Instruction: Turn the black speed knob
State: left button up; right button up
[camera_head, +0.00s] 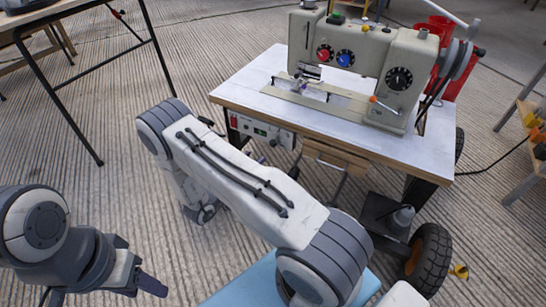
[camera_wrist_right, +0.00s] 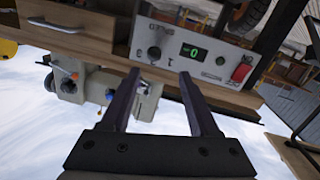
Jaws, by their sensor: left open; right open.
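The grey control panel (camera_wrist_right: 210,50) fills the upper middle of the right wrist view, upside down. A small black knob (camera_wrist_right: 154,52) sits on its left part, beside a green display reading 0 (camera_wrist_right: 194,52). My right gripper (camera_wrist_right: 159,76) is open and empty, its fingertips just below the knob in the picture; I cannot tell whether they touch the panel. The control panel also shows under the table edge in the head view (camera_head: 262,132), where the right gripper is not clearly visible behind my arm. My left gripper (camera_head: 150,284) is open and empty at lower left.
A red switch (camera_wrist_right: 241,72) is on the same panel. A beige sewing machine (camera_head: 365,60) with coloured and black dials stands on the white-topped table (camera_head: 245,85). A wooden drawer (camera_head: 335,155) hangs beside the panel. A black wheel (camera_head: 428,260) is at lower right.

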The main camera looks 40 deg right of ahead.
aim_at(273, 143)
jog(key=shift+g+h, duration=0.3)
jog(key=b+x, duration=0.1)
jog(key=x, duration=0.2)
jog(key=b+x, duration=0.1)
jog(key=x, duration=0.2)
jog(key=b+x, duration=0.2)
jog(key=x, duration=0.1)
jog(key=shift+s+d+f, duration=0.3)
jog(key=shift+s+f, duration=0.05)
jog(key=shift+f, duration=0.05)
jog(key=shift+w+d+r, duration=0.15)
jog(key=shift+w+d, duration=0.1)
jog(key=shift+d, duration=0.35)
grip_shut()
